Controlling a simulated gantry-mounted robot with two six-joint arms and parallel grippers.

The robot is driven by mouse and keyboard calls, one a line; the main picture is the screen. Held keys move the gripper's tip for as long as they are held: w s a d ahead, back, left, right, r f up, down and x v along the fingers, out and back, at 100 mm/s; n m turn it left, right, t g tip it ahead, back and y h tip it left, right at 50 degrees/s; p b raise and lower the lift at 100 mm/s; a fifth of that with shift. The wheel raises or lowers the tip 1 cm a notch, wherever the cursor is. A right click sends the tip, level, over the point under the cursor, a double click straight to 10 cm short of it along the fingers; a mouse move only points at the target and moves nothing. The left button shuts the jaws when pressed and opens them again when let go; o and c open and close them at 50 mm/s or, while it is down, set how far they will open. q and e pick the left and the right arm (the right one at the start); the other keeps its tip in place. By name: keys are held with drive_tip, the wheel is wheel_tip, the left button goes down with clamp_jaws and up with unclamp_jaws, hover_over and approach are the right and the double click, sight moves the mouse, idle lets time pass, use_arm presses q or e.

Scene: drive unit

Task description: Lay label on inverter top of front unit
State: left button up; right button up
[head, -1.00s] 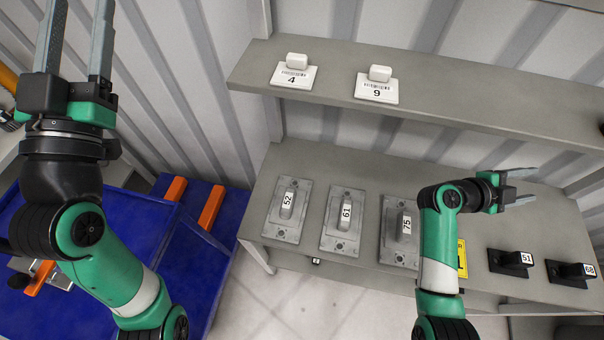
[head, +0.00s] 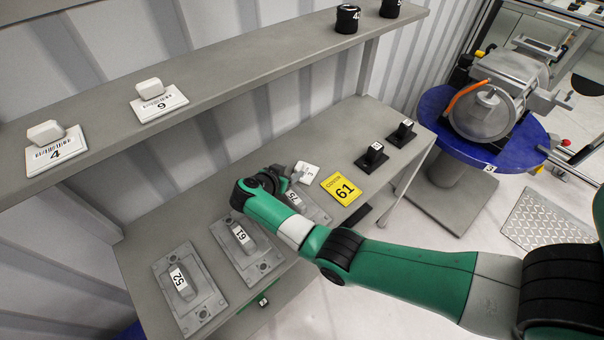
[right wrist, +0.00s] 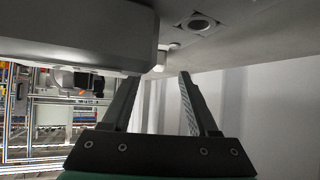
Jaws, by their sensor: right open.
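A yellow label (head: 341,189) with black print and the number 61 lies flat on the grey workbench in the head view. My right gripper (head: 285,184) is left of it, low at the plate marked 75 (head: 310,206); my arm partly hides the gripper and that plate. In the right wrist view the right gripper (right wrist: 158,76) has its fingers apart with nothing seen between them, close to grey surfaces. A grey drive unit (head: 487,115) with an orange strip stands on a blue round table at the right. My left gripper is out of view.
A small white block with a tag (head: 306,172) stands beside the yellow label. Plates marked 61 (head: 253,262) and 52 (head: 205,308) and two black blocks (head: 372,157) share the bench. The shelf (head: 240,67) above holds white numbered tags and black round pieces.

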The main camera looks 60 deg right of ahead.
sight(297, 167)
drive_tip(key=shift+d+f+b, duration=0.2)
drive_tip(key=shift+f+b, duration=0.05)
drive_tip(key=shift+b, duration=0.05)
drive_tip(key=b+x, duration=0.3)
drive_tip(key=x, duration=0.1)
drive_tip(key=shift+s+d, duration=0.1)
drive_tip(key=shift+d, duration=0.25)
clamp_jaws()
